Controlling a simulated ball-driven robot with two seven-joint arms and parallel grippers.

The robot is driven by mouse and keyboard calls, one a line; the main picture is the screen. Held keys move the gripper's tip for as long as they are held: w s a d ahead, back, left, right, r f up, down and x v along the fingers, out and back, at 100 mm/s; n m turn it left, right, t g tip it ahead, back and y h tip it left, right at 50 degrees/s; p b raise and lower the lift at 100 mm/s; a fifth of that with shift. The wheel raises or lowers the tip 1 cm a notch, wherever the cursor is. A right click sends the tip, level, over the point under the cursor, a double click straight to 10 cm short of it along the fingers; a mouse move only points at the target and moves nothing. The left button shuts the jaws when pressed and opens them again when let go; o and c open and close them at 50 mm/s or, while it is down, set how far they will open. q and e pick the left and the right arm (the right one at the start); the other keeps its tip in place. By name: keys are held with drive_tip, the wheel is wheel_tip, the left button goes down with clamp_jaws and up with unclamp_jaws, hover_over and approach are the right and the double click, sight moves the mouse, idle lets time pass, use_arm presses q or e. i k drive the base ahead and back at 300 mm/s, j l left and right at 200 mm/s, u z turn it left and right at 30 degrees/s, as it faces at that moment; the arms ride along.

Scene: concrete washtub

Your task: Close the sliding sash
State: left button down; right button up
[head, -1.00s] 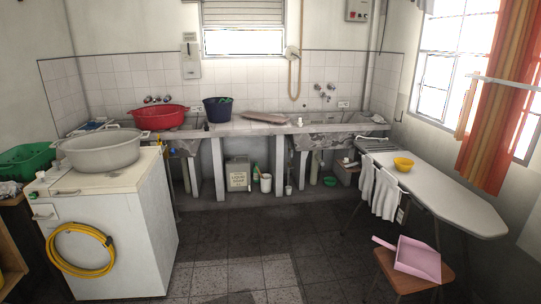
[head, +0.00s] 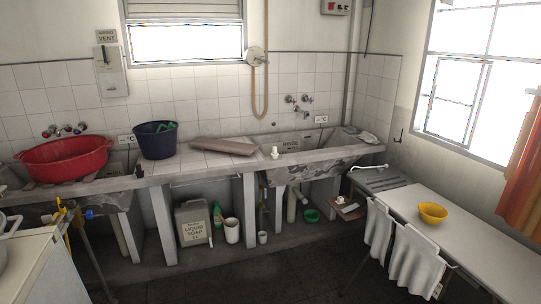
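Two windows show in the head view. The large window (head: 470,80) on the right wall has a grey frame, with a smaller framed pane, which looks like a sash (head: 452,97), inside it. The back-wall window (head: 185,42) is wide and low, under a slatted panel (head: 185,9). Both are bright. I cannot tell which one holds the sliding sash, or how far open it is. A white control box (head: 111,72) under an "airing vent" sign (head: 107,36) is left of the back window. Neither of my grippers is in view.
A concrete washtub counter (head: 215,160) runs along the back wall, holding a red basin (head: 63,158) and dark blue bucket (head: 155,141). Dark floor (head: 270,275) between is clear.

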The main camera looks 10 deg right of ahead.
sight(489, 72)
drive_tip(key=i+l+z, duration=0.15)
drive_tip(key=i+z, duration=0.75)
drive_tip(key=i+j+z, duration=0.25)
drive_tip(key=i+z, duration=0.2)
drive_tip(key=i+j+z, duration=0.45)
drive_tip(key=i+l, duration=0.05)
drive_tip(key=l, duration=0.05)
